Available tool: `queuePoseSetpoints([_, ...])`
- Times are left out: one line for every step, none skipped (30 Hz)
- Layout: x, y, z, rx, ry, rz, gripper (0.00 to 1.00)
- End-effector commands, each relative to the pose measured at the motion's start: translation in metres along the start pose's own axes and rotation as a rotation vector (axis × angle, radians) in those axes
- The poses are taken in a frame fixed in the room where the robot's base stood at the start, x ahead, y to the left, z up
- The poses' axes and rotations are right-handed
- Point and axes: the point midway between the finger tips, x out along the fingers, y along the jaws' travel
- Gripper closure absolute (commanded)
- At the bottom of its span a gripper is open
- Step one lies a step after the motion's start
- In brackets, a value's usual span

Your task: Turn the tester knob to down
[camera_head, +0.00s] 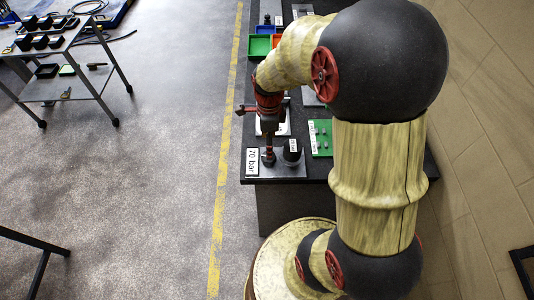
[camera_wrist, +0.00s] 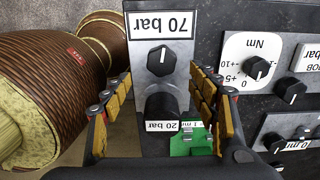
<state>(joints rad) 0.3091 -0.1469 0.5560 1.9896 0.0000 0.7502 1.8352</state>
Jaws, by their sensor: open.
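A black round knob (camera_wrist: 161,58) with a white pointer line sits on a grey plate (camera_wrist: 182,78) beside an upside-down "70 bar" label (camera_wrist: 160,25). The pointer line points roughly up in the wrist view. My gripper (camera_wrist: 160,88) is open, its two fingers apart to the left and right, with the knob ahead in the gap and not visibly touched. A taller black cylinder (camera_wrist: 161,106) labelled "20 bar" stands on the same plate, nearer the gripper. In the head view, my arm hides part of the bench, and the plate (camera_head: 284,171) lies at its near end.
To the right are a white "Nm" dial with a black knob (camera_wrist: 256,67) and further black knobs (camera_wrist: 291,90), (camera_wrist: 273,141). A green board (camera_head: 320,138) lies beside the plate. Coloured bins (camera_head: 260,46) stand farther back. A trolley (camera_head: 70,70) is across the open floor.

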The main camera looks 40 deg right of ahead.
Motion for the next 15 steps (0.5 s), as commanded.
queuePoseSetpoints([0.000, -0.001, 0.000, 0.062, -0.001, -0.004, 0.41])
queuePoseSetpoints([0.000, -0.002, 0.000, 0.096, -0.002, -0.006, 0.41])
queuePoseSetpoints([0.000, -0.002, 0.001, 0.133, -0.002, -0.007, 0.41])
queuePoseSetpoints([0.000, -0.002, 0.001, 0.155, -0.003, -0.007, 0.41])
queuePoseSetpoints([0.000, -0.002, 0.001, 0.172, -0.003, -0.007, 0.41])
queuePoseSetpoints([0.001, -0.002, 0.001, 0.189, -0.003, -0.007, 0.41])
queuePoseSetpoints([0.002, -0.002, 0.001, 0.196, -0.002, -0.006, 0.41])
queuePoseSetpoints([0.004, -0.002, 0.001, 0.201, -0.002, -0.006, 0.41])
queuePoseSetpoints([0.007, -0.002, 0.001, 0.204, -0.002, -0.005, 0.41])
queuePoseSetpoints([0.011, -0.002, 0.001, 0.204, -0.002, -0.005, 0.41])
queuePoseSetpoints([0.015, -0.002, 0.001, 0.204, -0.002, -0.005, 0.41])
queuePoseSetpoints([0.020, -0.002, 0.001, 0.203, -0.002, -0.004, 0.41])
queuePoseSetpoints([0.025, -0.001, 0.000, 0.203, -0.001, -0.003, 0.41])
queuePoseSetpoints([0.030, -0.001, 0.000, 0.202, -0.001, -0.003, 0.41])
queuePoseSetpoints([0.037, -0.002, 0.000, 0.202, -0.001, -0.004, 0.41])
